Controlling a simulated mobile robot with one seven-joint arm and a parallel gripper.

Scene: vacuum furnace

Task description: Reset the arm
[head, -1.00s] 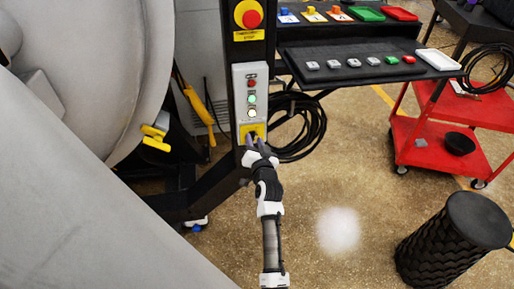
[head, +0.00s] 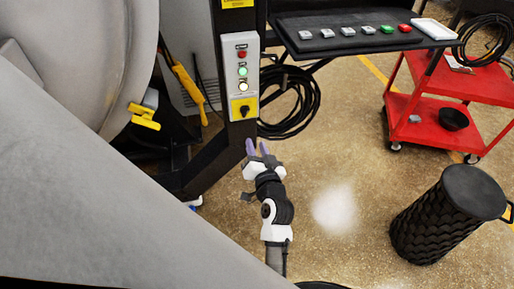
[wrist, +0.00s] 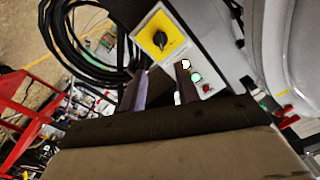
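My gripper (head: 257,148) is in the lower middle of the head view, below and in front of the control panel (head: 241,63). Its two purple-grey fingers stand apart with nothing between them. They also show in the wrist view (wrist: 160,88), pointing toward the panel. The black rotary switch (head: 244,111) on its yellow plate is just above the fingertips in the head view. It also shows in the wrist view (wrist: 160,40), apart from the fingers. The panel carries a red, a green and a white light.
A large grey furnace body (head: 60,190) fills the left side. Coiled black cable (head: 312,105) hangs behind the post. A dark shelf (head: 345,45) holds several small blocks. A red cart (head: 425,135) and a black bin (head: 445,215) stand at the right. Floor between is clear.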

